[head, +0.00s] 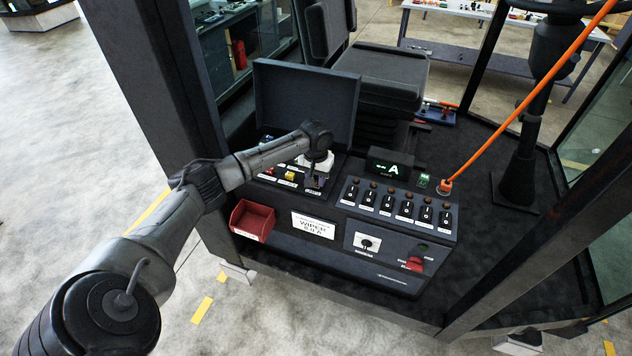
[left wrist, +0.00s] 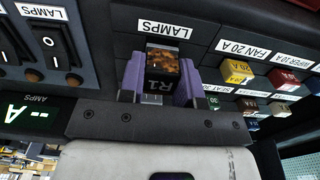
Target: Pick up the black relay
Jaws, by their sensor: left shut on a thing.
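The black relay (left wrist: 160,78), marked R1, sits between the purple fingers of my left gripper (left wrist: 158,88) in the left wrist view. The gripper is shut on it, with one finger on each side. A brown mottled face shows on the relay. It is close to the panel by the LAMPS label (left wrist: 165,29); I cannot tell if it is seated or clear of a socket. In the head view my left gripper (head: 316,180) is over the fuse area of the console, and my wrist hides most of the relay. My right gripper is not in view.
Coloured fuses (left wrist: 236,72) lie beside the relay. The raised lid (head: 305,100) stands behind my wrist. A switch row (head: 405,205) is to the right, a red bin (head: 252,220) at front left. An orange rod (head: 530,95) slants up at the right.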

